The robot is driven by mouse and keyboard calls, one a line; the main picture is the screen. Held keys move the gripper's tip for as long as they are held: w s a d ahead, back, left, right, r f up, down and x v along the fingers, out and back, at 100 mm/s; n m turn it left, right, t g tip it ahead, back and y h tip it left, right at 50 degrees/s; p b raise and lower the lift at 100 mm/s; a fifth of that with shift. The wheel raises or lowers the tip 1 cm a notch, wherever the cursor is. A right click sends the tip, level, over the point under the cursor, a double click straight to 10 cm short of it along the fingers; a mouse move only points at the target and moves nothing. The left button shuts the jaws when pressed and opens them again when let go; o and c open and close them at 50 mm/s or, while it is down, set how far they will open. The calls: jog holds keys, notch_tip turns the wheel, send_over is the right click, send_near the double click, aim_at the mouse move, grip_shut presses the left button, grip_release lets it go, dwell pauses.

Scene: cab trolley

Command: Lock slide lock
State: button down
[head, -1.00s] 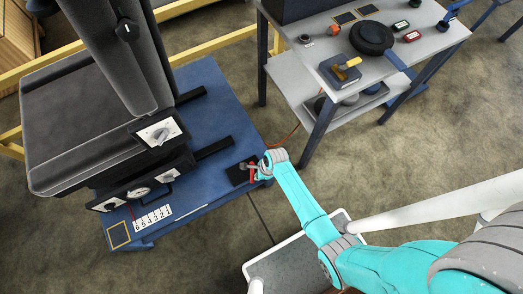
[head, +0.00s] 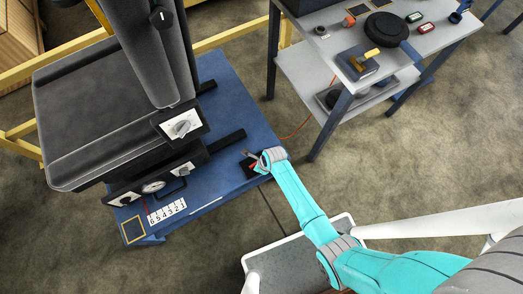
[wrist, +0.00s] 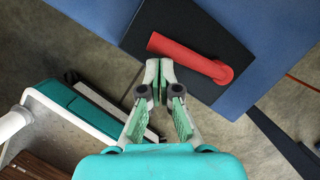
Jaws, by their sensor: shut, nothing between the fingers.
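The slide lock is a black plate (wrist: 190,22) with a red L-shaped handle (wrist: 190,56) on the blue table's edge. In the wrist view the handle's bent end points down at the right. My gripper (wrist: 158,72) is shut and empty. Its fingertips appear just below the handle's left end and the plate's lower left corner; I cannot tell whether they touch. In the head view my gripper (head: 261,161) is over the lock at the table's right edge and hides most of the handle.
The blue table (head: 222,115) carries a dark grey machine (head: 90,110) with dials and a number strip (head: 167,212). A grey workbench (head: 345,45) with tools stands at upper right.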

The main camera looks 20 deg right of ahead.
jog(key=shift+w+a, duration=0.45)
jog(key=shift+w, duration=0.25)
dwell(0.4)
